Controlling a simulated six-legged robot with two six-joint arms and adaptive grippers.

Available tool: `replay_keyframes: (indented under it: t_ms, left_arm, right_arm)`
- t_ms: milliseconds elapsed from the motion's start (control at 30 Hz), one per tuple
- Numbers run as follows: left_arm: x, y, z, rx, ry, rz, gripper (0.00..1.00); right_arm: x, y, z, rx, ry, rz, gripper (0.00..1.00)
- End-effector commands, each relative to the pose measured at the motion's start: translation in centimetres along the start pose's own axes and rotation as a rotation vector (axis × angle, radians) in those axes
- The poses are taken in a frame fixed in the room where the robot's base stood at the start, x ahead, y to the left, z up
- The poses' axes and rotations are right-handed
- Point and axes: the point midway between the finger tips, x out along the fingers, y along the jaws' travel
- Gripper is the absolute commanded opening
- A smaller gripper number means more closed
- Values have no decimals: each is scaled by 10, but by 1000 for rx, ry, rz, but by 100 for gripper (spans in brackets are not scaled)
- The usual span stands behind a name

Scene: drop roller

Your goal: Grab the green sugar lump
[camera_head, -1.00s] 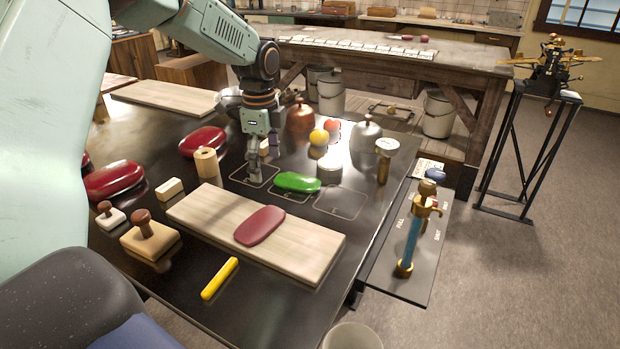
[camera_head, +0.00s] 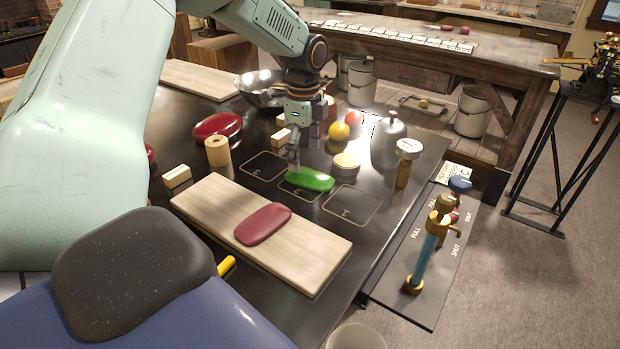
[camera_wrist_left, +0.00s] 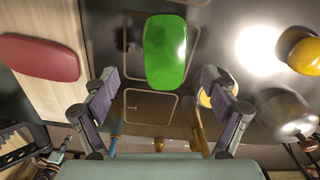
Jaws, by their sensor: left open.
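The green sugar lump (camera_head: 310,179) is a glossy rounded block lying flat on the black tabletop, over the middle outlined square. My left gripper (camera_head: 296,160) is just above its left end in the head view, pointing down. In the left wrist view the lump (camera_wrist_left: 166,52) shows between and beyond the two open fingers of the left gripper (camera_wrist_left: 161,97). The fingers are empty and I see no contact with the lump. My right gripper is in neither view.
A dark red lump (camera_head: 264,223) lies on a pale wooden board (camera_head: 315,257) in front. A yellow ball (camera_head: 339,131), a pale round tin (camera_head: 346,162) and a metal dome (camera_head: 388,148) stand behind and right. A wooden cylinder (camera_head: 217,152) stands left.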

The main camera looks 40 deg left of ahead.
Motion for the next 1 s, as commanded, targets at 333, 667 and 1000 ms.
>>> replay_keyframes:
  t_ms: [333,667,1000]
  left_arm:
    - [46,-8,-2,2,-2,1,86]
    - [53,-10,-5,4,-1,-2,86]
    - [53,-11,-5,3,-1,-1,58]
  right_arm:
    - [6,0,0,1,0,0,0]
    - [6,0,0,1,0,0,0]
    - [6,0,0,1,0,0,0]
